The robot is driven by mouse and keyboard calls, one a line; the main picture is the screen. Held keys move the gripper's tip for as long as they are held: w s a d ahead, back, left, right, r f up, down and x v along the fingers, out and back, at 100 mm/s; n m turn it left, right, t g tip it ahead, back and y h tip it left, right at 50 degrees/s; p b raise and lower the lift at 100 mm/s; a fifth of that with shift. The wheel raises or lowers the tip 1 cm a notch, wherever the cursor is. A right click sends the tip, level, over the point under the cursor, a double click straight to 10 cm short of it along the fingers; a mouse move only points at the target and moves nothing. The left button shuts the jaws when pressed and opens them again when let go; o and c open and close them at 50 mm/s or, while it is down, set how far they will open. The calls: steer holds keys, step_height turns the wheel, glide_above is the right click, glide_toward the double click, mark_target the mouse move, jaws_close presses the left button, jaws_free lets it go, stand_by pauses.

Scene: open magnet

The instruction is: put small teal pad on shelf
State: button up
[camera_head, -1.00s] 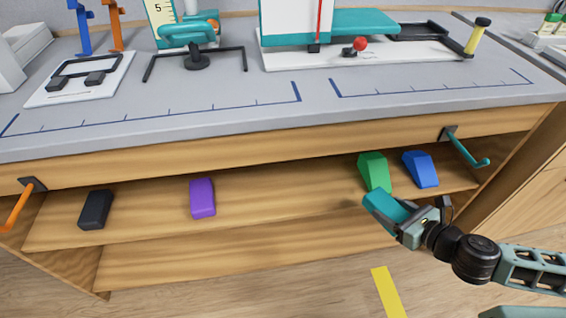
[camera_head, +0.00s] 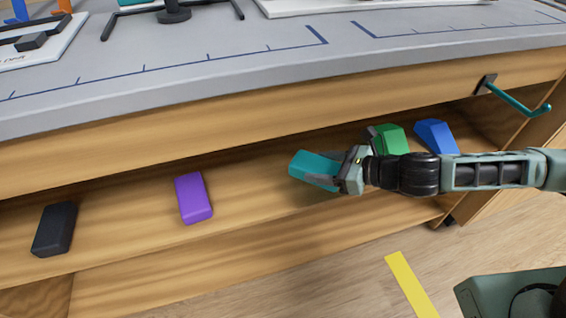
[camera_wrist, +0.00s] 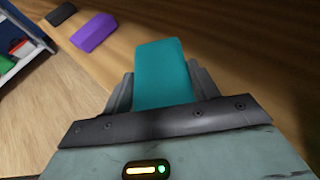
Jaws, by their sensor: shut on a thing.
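The small teal pad (camera_head: 314,168) is held in my gripper (camera_head: 338,172), whose jaws are shut on it. In the wrist view the teal pad (camera_wrist: 162,75) sticks out between the two fingers of my gripper (camera_wrist: 160,92). In the head view the pad is in front of or over the wooden shelf (camera_head: 255,190) under the counter, between the purple block and the green block. I cannot tell whether the pad touches the shelf.
On the shelf are a black block (camera_head: 55,229), a purple block (camera_head: 193,198), a green block (camera_head: 391,139) and a blue block (camera_head: 436,136). A teal hook (camera_head: 520,102) juts from the counter front at right. Bare shelf lies between the purple block and the pad.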

steer(key=w+a, duration=0.1)
steer(key=a, duration=0.1)
steer(key=w+a+b, duration=0.1)
steer(key=w+a, duration=0.1)
steer(key=a, duration=0.1)
steer(key=w+a, duration=0.1)
steer(key=a, duration=0.2)
steer(key=shift+w, duration=0.25)
steer(key=shift+a+f+b, duration=0.1)
steer(key=shift+f+b, duration=0.85)
steer(key=shift+f, duration=0.8)
steer(key=shift+f, duration=0.1)
steer(key=o, duration=1)
steer(key=shift+o, duration=0.2)
steer(key=shift+s+d+r, duration=0.1)
steer(key=shift+d+r, duration=0.15)
steer(key=shift+d, duration=0.05)
steer(key=p+v, duration=0.2)
steer(key=v, duration=0.9)
steer(key=shift+s+d+p, duration=0.1)
steer(key=shift+d+p, duration=0.05)
steer(key=shift+p, duration=0.2)
